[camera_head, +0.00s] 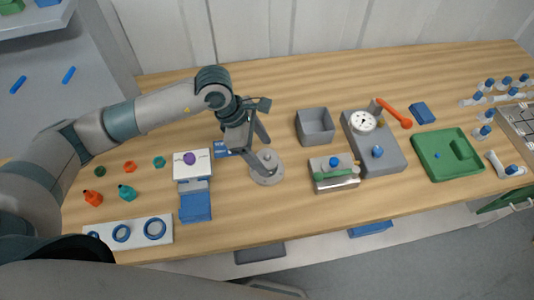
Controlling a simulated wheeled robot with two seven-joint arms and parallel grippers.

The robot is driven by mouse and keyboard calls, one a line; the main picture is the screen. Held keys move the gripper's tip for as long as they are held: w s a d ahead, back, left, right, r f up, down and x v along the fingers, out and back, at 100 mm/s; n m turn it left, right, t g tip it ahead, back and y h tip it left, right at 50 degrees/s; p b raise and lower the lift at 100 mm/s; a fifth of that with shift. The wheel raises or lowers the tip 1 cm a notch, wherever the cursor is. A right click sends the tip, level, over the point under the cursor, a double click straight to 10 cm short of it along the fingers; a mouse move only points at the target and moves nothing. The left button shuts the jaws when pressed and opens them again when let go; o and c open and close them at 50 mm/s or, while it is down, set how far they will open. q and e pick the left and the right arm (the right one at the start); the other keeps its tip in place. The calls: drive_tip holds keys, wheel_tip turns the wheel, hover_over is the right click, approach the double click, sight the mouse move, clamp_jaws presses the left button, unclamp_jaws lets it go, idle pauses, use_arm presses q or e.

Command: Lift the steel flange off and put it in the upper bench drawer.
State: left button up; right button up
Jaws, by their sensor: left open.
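The steel flange (266,171) appears to be the round grey disc with a raised centre on the wooden bench, left of the grey open box. My left gripper (258,147) is open, pointing down at the disc's upper left side. Its fingers partly overlap the disc in the picture; I cannot tell whether they touch it. My right gripper is out of view. Below the bench's front edge show a dark grey drawer-like part (260,252) and a blue one (370,229); I cannot tell which is the upper drawer.
A green tray (448,156) lies farther right. A white plate with blue rings (128,233) lies front left. Bench front of the disc is clear.

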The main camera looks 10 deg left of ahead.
use_arm(q)
drive_tip(key=shift+d+f, duration=0.1)
drive_tip(key=shift+f, duration=0.2)
drive_tip(key=c, duration=1.3)
drive_tip(key=shift+r, duration=0.25)
drive_tip(key=shift+w+r+b, duration=0.1)
drive_tip(key=shift+r+b, duration=0.55)
drive_tip(key=shift+b, duration=0.05)
drive_tip(key=s+d+r+b, duration=0.2)
drive_tip(key=d+r, duration=0.1)
drive_tip(key=s+d+r+b, duration=0.1)
drive_tip(key=s+d+r, duration=0.1)
drive_tip(key=d+r, duration=0.1)
drive_tip(key=s+d+r+b, duration=0.2)
drive_tip(key=d+r, duration=0.1)
drive_tip(key=d, duration=0.1)
drive_tip(key=shift+s+r+b, duration=0.1)
drive_tip(key=shift+r+b, duration=0.05)
drive_tip(key=shift+b, duration=0.2)
drive_tip(key=shift+r, duration=0.15)
